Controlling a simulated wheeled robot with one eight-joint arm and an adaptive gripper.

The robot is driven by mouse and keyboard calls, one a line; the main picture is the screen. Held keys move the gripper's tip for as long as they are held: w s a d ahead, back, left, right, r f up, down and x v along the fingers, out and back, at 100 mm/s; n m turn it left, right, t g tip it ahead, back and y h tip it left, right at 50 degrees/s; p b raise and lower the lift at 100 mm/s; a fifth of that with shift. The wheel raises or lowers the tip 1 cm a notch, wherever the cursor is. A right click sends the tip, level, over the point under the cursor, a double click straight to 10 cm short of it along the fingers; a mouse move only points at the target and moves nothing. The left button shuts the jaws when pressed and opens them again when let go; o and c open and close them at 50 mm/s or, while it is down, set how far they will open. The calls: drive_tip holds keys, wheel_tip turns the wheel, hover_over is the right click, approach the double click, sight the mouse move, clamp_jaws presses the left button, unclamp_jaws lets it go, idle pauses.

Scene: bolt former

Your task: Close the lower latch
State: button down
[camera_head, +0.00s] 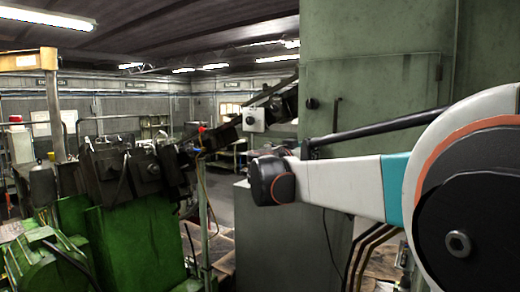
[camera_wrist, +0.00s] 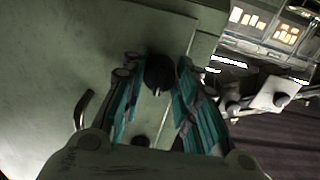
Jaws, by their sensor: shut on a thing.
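The grey-green cabinet door (camera_head: 372,95) has a dark upper latch knob (camera_head: 312,103) at its left edge and a slim handle (camera_head: 336,115) beside it. The wrist view is roughly upside down. There my gripper (camera_wrist: 157,82) has its teal fingers on both sides of the dark round lower latch knob (camera_wrist: 158,70), shut on it. The upper latch knob (camera_wrist: 140,141) shows lower in that picture, partly behind my gripper's body, and the curved handle (camera_wrist: 83,110) is at left. In the head view my arm hides the lower latch and my gripper.
A grey box-like housing (camera_head: 265,240) stands below, behind my arm. A dark bar (camera_head: 380,130) runs across the cabinet front. Green machinery (camera_head: 115,240) fills the left, and a pale box (camera_head: 253,119) with a dark knob is mounted left of the cabinet.

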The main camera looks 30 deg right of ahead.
drive_tip(key=n, duration=1.1)
drive_tip(key=shift+b, duration=0.4)
drive_tip(key=c, duration=1)
unclamp_jaws()
drive_tip(key=shift+c, duration=0.2)
drive_tip(key=v, duration=0.8)
drive_tip(key=shift+s, duration=0.1)
